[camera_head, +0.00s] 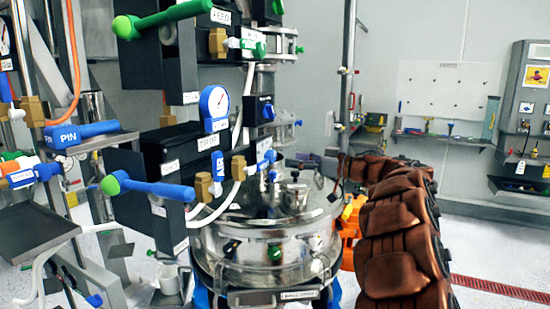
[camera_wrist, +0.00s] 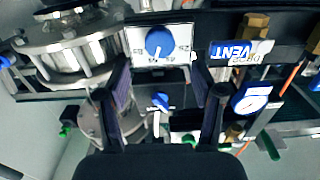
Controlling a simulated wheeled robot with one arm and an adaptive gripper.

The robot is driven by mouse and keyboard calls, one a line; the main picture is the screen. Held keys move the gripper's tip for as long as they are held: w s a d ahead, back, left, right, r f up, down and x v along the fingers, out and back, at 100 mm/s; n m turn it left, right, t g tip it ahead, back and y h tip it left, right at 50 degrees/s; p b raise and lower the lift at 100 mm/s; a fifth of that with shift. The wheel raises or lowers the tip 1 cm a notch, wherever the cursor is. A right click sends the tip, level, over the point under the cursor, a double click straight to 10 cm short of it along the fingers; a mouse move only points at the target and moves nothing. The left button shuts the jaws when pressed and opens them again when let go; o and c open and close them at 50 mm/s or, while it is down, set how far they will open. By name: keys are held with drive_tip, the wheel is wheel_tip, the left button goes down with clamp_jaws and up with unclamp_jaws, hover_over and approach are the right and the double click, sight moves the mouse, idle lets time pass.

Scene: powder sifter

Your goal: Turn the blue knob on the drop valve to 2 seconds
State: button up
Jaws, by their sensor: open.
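A round blue knob (camera_wrist: 159,42) sits on a white dial plate (camera_wrist: 138,36) in the wrist view, upper middle. A second, smaller blue knob (camera_wrist: 160,101) shows between the fingers. In the head view, a blue knob (camera_head: 268,111) shows on a dark box. I cannot tell which knob belongs to the drop valve. My gripper is not clear there.
An upside-down VENT label (camera_wrist: 240,50) and a gauge (camera_wrist: 252,98) are right of my fingers in the wrist view. A steel vessel (camera_head: 270,240) stands below the valves in the head view. Blue-handled levers (camera_head: 160,190) jut out at left. A wall shelf (camera_head: 440,137) is far right.

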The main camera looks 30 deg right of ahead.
sight(274, 157)
drive_tip(key=p+x, duration=0.1)
drive_tip(key=x, duration=0.6)
drive_tip(key=shift+w+a, duration=0.1)
drive_tip(key=shift+w, duration=0.1)
drive_tip(key=c, duration=1.1)
drive_tip(key=shift+c, duration=0.3)
